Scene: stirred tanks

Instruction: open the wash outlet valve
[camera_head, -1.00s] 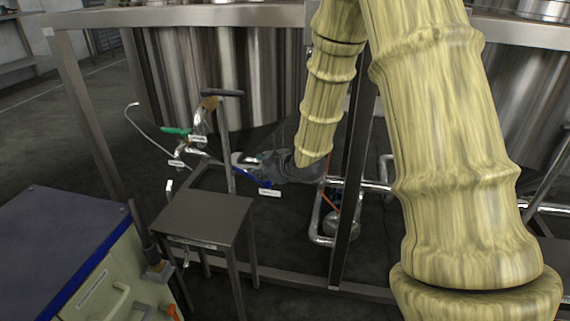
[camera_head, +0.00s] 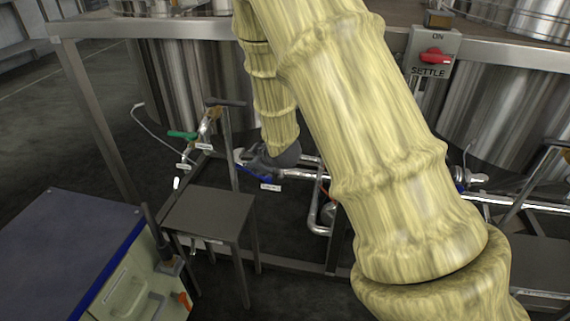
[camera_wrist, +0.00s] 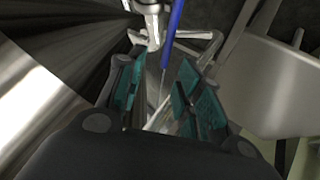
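A valve with a blue lever (camera_head: 262,178) sits on the pipework below the tanks, with a white label (camera_head: 270,187) too small to read. My gripper (camera_head: 246,160) is right at this valve and hides part of it. In the wrist view my gripper (camera_wrist: 160,80) is open, its teal-padded fingers apart. The blue lever (camera_wrist: 173,35) lies just beyond the fingertips, near the middle of the gap; I cannot tell whether they touch. A valve with a green lever (camera_head: 182,135) is further left. I cannot tell which label names the wash outlet.
A small grey metal stand (camera_head: 208,213) is in front of the valves. A blue-topped cabinet (camera_head: 65,245) fills the lower left. A frame post (camera_head: 229,145) rises beside the gripper. A red SETTLE switch (camera_head: 433,56) is on the tank frame at right.

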